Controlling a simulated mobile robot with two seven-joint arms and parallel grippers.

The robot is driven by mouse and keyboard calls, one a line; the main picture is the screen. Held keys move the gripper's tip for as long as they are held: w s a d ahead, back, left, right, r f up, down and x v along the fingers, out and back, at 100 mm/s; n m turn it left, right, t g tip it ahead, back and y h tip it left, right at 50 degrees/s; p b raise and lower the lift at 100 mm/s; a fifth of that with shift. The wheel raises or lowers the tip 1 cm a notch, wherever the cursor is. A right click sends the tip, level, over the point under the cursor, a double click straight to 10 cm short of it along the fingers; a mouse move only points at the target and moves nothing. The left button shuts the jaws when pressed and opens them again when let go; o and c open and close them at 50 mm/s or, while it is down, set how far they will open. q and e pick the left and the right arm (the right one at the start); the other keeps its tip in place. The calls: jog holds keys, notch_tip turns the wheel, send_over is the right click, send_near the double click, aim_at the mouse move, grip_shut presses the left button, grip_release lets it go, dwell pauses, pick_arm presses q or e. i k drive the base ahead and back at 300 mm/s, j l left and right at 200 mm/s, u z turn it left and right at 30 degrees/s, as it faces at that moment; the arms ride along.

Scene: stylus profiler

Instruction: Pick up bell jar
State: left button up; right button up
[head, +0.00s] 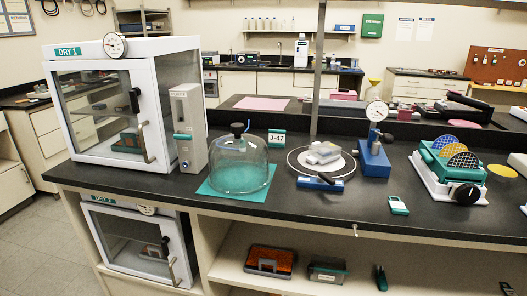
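A clear glass bell jar (239,165) with a dark knob (238,130) on top stands upright on a teal mat (222,200) on the black bench. It is left of the middle of the head view, and nothing shows inside it. Neither of my grippers is in the head view.
A white dry cabinet (176,62) and a grey box (188,125) stand close on the jar's left. A J-47 tag (277,138) is behind it on the right. The bench's front edge (330,220) is mostly clear.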

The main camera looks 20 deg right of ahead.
aim_at(239, 161)
jog(key=i+j+z, duration=0.2)
jog(key=z, duration=0.25)
jog(key=i+j+z, duration=0.3)
jog(key=z, duration=0.15)
jog(key=i+j+z, duration=0.1)
jog(key=j, duration=0.2)
jog(key=i+j, duration=0.2)
jog(key=i+j+z, duration=0.15)
jog(key=j, duration=0.25)
